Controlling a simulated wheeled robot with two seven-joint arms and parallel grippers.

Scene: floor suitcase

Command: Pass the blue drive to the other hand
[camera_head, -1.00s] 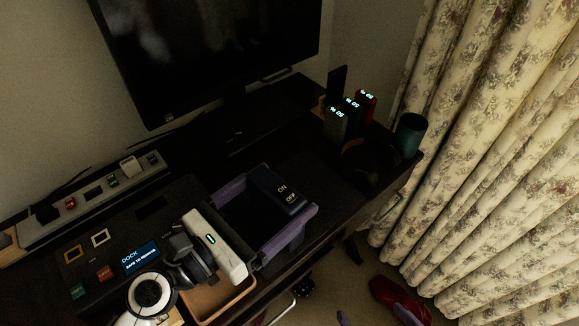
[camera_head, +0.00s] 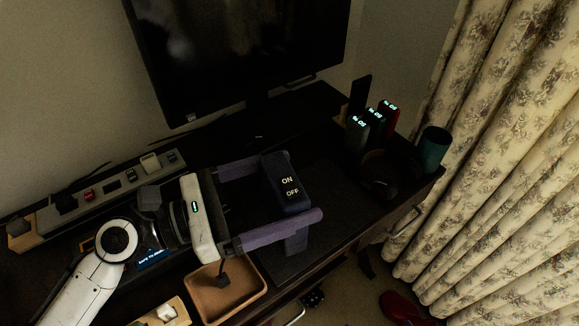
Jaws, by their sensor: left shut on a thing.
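The blue drive (camera_head: 291,204) is a dark blue block with white ON and OFF lettering. It sits between the purple fingers of my left gripper (camera_head: 292,186), which is shut on it. The drive is held above the dark desk, and part of it shows below the nearer finger. My left arm comes in from the lower left. My right gripper is not in view.
A brown tray (camera_head: 250,269) lies below the left gripper. A grey power strip (camera_head: 105,192) runs along the left. Several lit blocks, a teal cup (camera_head: 432,149) and dark headphones (camera_head: 381,182) stand at right. A monitor (camera_head: 238,50) is behind; a curtain hangs at right.

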